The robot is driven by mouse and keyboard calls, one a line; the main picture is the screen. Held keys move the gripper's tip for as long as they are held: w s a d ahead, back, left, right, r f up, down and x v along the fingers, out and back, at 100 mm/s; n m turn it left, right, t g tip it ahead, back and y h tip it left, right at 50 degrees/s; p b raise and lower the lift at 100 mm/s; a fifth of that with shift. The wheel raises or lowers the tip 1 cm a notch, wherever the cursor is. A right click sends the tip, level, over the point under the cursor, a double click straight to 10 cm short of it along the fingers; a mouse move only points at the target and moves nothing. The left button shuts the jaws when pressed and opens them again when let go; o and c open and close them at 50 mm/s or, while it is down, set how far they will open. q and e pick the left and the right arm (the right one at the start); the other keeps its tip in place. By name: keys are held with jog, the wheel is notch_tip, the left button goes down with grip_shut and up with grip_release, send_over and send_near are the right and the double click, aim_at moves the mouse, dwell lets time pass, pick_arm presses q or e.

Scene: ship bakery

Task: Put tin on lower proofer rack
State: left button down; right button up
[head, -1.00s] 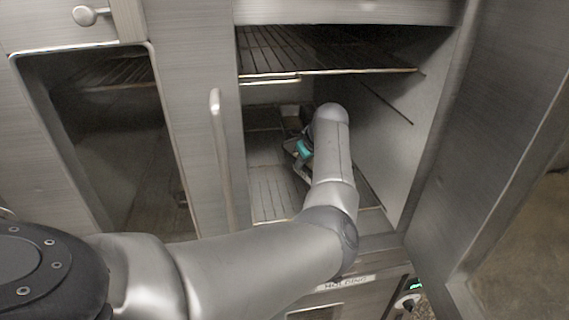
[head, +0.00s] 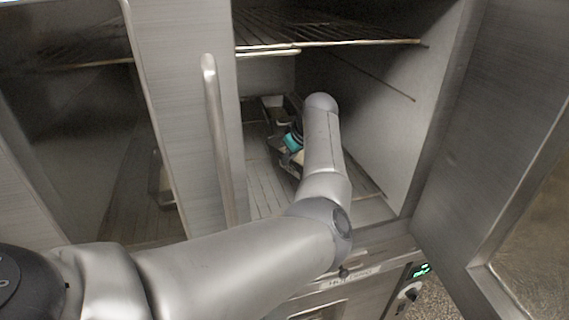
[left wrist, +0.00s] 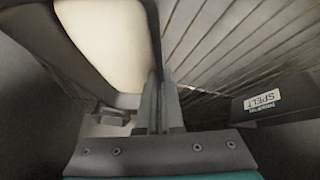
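A dark tin with pale dough in it (left wrist: 152,28) fills the upper left of the left wrist view. My left gripper (left wrist: 164,88) has its two fingers close together at the tin's near wall and looks shut on it. In the head view my left arm reaches into the open proofer, and the teal-banded gripper (head: 291,145) is low inside, partly hidden by my forearm. The lower proofer rack (head: 262,185) lies below it. I cannot tell whether the tin touches the rack. My right gripper is not in view.
A dark thing labelled SPELT (left wrist: 285,104) is at the right in the left wrist view. The upper rack (head: 330,43) spans above my arm. The open door (head: 490,130) stands at right, and a door handle (head: 216,140) at left. Bare rack shows left of the gripper.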

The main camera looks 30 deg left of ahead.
pick_arm(q)
jog(key=shift+w+r, duration=0.1)
jog(key=shift+r, duration=0.15)
jog(key=shift+f, duration=0.1)
jog(key=c, duration=1.5)
grip_release()
jog(key=shift+d+f, duration=0.1)
jog(key=shift+f, duration=0.1)
jog(key=o, duration=0.4)
jog(key=shift+o, duration=0.2)
jog(key=shift+s+d+r, duration=0.2)
jog(key=shift+d+r, duration=0.05)
jog(key=shift+r, duration=0.35)
jog(key=v, duration=1.1)
jog(key=shift+p, duration=0.35)
jog(key=shift+s+f, duration=0.1)
